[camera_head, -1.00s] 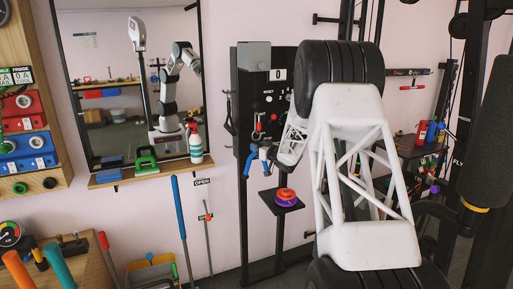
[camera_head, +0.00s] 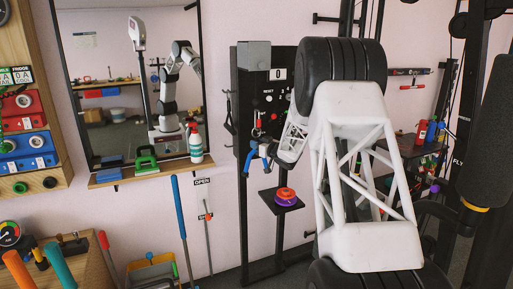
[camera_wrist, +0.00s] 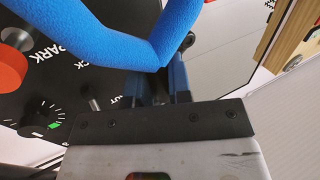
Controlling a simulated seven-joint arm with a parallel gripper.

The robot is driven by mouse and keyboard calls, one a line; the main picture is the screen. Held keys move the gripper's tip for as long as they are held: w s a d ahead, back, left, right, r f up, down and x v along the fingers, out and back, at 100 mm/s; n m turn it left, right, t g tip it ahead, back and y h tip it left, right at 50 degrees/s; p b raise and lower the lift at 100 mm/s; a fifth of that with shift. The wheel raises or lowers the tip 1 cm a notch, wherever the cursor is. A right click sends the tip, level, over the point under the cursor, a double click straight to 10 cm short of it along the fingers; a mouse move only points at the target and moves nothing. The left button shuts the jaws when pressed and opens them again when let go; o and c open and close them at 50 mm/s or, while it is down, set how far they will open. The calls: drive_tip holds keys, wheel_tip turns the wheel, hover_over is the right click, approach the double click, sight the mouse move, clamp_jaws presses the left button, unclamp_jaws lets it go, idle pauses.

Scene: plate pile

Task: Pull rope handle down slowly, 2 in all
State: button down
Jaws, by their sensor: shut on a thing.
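The rope handle is a bent, blue foam-covered grip (camera_head: 247,165) in front of the black panel in the head view. In the wrist view the blue grip (camera_wrist: 125,42) crosses the top as a wide V, its bend at my fingertips. My gripper (camera_head: 263,150) is shut on it, with its fingers (camera_wrist: 156,80) at the bend. The rope itself cannot be made out clearly, and the exact contact is partly hidden by the fingers.
The black panel (camera_head: 246,105) carries a counter reading 0 (camera_head: 277,74), a RESET label and knobs. A small shelf (camera_head: 292,205) with a purple and orange ringed object (camera_head: 284,195) stands below the grip. A mirror (camera_head: 95,60) hangs at left, above a narrow ledge.

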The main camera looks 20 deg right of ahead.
sight(256, 128)
idle(0.4)
drive_tip(key=shift+r, duration=1.2)
drive_tip(key=shift+r, duration=2.3)
drive_tip(key=shift+r, duration=1.2)
